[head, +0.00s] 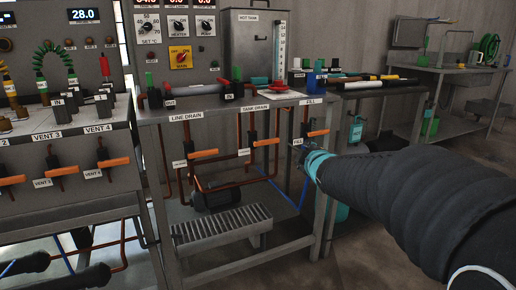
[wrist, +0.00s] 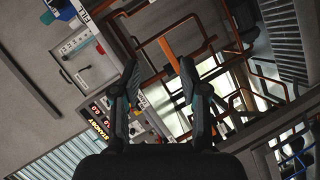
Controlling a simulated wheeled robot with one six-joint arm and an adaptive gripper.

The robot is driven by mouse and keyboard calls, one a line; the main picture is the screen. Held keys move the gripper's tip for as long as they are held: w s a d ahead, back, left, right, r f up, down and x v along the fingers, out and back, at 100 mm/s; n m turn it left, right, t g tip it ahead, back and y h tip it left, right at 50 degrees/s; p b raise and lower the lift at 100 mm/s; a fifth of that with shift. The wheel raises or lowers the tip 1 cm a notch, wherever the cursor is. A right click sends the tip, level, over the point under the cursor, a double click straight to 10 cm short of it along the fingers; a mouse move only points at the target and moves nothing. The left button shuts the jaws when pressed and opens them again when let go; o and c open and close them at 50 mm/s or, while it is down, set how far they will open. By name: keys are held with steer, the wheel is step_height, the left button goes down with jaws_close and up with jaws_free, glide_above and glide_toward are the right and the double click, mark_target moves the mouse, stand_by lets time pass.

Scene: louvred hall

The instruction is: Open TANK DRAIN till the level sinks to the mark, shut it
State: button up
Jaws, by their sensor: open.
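The TANK DRAIN label (head: 255,107) is on the front edge of the middle bench. Below it is a valve with an orange lever (head: 266,142), lying about level across its upright pipe. The hot tank (head: 245,50) stands on the bench with an upright sight gauge (head: 281,45) on its right; level and mark are too small to read. My gripper (head: 303,153) is in front of the bench, right of the TANK DRAIN lever and below the FILL lever (head: 318,133). In the wrist view my gripper (wrist: 160,72) is open, with an orange lever (wrist: 168,50) beyond its fingertips; I cannot tell which one.
The LINE DRAIN lever (head: 202,154) is left on the same bench. A bench with VENT 3 and VENT 4 levers (head: 115,162) stands at far left. A grated step (head: 220,230) is underneath. Copper pipes crowd the bench front. Floor shows at right.

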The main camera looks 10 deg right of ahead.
mark_target(272, 142)
steer(key=w+a+f+n+y, duration=0.1)
steer(key=w+n+y, duration=0.1)
steer(key=w, duration=0.3)
steer(key=w+a+f+n+t+y+p, duration=0.1)
steer(key=w+a+n+y, duration=0.1)
steer(key=w+n, duration=0.2)
steer(key=w+a+f+n+t+y+p, duration=0.1)
steer(key=w+a+n, duration=0.1)
steer(key=w, duration=0.6)
steer(key=shift+f+n+y, duration=0.25)
steer(key=shift+n+y, duration=0.15)
steer(key=shift+n, duration=0.1)
steer(key=shift+w+a+f, duration=0.15)
steer(key=shift+w+a, duration=0.05)
steer(key=shift+w, duration=0.3)
steer(key=shift+w+a, duration=0.2)
steer(key=shift+w, duration=0.45)
jaws_close()
